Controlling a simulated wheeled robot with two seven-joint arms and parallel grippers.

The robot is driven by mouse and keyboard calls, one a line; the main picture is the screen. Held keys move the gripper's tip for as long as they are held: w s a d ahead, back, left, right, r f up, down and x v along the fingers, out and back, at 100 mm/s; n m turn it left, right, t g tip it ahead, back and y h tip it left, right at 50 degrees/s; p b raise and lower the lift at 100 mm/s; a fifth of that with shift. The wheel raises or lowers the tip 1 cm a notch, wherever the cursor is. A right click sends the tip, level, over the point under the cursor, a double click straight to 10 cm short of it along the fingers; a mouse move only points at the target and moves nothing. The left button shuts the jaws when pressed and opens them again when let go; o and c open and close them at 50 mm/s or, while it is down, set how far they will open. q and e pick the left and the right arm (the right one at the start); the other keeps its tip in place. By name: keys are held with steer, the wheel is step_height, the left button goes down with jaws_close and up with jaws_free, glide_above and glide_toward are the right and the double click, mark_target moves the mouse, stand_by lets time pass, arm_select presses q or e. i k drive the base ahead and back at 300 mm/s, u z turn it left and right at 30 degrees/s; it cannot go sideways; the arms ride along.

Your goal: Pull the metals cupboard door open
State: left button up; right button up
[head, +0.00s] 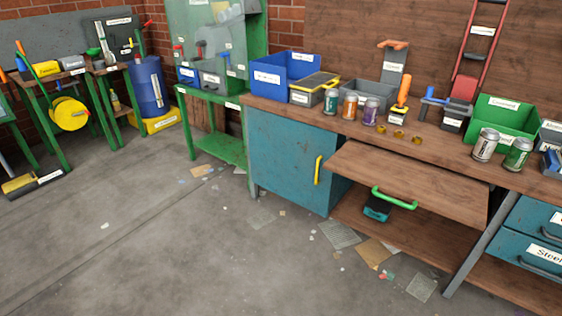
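A teal cupboard door (285,165) is under the left end of the wooden workbench. It has a vertical yellow handle (318,170) near its right edge. The door looks shut, flush with the cupboard front. I see no readable label on it, so I cannot confirm from the picture that it is the metals one. Neither of my grippers is in view.
A wooden board (410,185) with a green handle (394,198) juts out right of the cupboard. Cans (331,101) and bins (283,69) stand on the workbench (300,112). Flat scraps (339,235) litter the floor. The floor (180,245) before the cupboard is mostly clear.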

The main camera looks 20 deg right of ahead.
mark_target(288, 156)
steer(key=u, duration=0.6)
steer(key=i, duration=1.8)
steer(key=z, duration=1)
steer(key=i, duration=1)
steer(key=z, duration=0.9)
